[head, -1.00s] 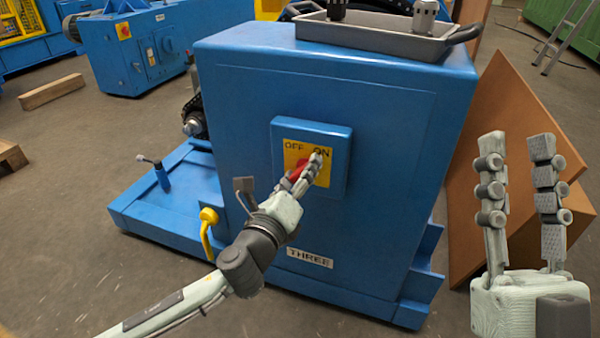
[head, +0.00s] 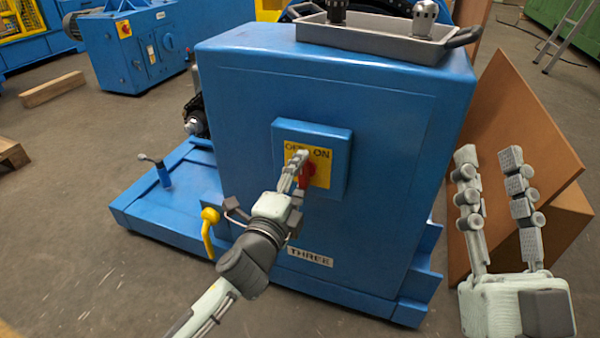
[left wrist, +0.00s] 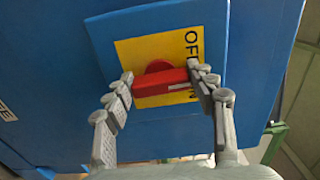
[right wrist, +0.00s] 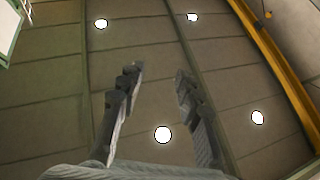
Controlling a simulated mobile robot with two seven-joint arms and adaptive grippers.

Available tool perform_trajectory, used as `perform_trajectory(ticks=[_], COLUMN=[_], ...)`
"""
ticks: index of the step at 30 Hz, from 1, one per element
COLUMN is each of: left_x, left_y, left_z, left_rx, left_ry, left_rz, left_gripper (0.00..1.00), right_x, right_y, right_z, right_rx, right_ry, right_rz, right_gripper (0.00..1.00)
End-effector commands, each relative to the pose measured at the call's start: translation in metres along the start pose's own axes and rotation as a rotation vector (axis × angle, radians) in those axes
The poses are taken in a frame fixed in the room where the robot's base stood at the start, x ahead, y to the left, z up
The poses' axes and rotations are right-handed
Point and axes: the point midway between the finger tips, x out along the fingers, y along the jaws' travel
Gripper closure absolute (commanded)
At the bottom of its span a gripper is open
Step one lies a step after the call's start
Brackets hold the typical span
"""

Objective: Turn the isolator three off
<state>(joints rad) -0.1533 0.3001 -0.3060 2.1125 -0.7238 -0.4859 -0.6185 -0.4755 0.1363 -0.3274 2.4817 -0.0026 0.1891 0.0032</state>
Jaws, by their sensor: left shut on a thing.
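The isolator is a blue box (head: 337,168) with a yellow plate (head: 322,157) marked OFF and ON and a red handle (head: 308,173). It sits on the face of the blue cabinet labelled THREE (head: 310,257). My left gripper (head: 298,160) is at the handle, its fingers covering part of the OFF lettering. In the left wrist view the gripper (left wrist: 160,80) has a finger at each end of the red handle (left wrist: 160,82) and is shut on it. My right gripper (head: 490,160) is raised, open and empty, right of the cabinet; its fingers also stand apart in the right wrist view (right wrist: 158,90).
A yellow hooked handle (head: 208,230) stands at the cabinet's lower left. Brown boards (head: 520,150) lean at the right, behind my right gripper. Another blue machine (head: 135,50) stands back left.

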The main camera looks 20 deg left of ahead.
Motion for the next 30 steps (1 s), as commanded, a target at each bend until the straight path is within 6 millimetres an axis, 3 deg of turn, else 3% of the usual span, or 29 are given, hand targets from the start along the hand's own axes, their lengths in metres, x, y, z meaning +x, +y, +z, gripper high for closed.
perform_trajectory(ticks=[15,22,30], left_x=[0.000,0.000,0.000], left_y=[0.000,0.001,0.003], left_z=[0.000,0.000,-0.001], left_rx=[-0.475,-0.631,-0.732], left_ry=[-0.003,-0.003,-0.002], left_rz=[0.001,0.001,0.001], left_gripper=[0.73,0.73,0.73], right_x=[-0.007,-0.024,-0.043], right_y=[-0.005,0.014,0.028], right_z=[0.039,0.080,0.107], right_rx=[0.011,-0.036,-0.065], right_ry=[-0.278,-0.496,-0.651], right_rz=[-0.006,0.020,0.043], right_gripper=[0.65,0.65,0.65])
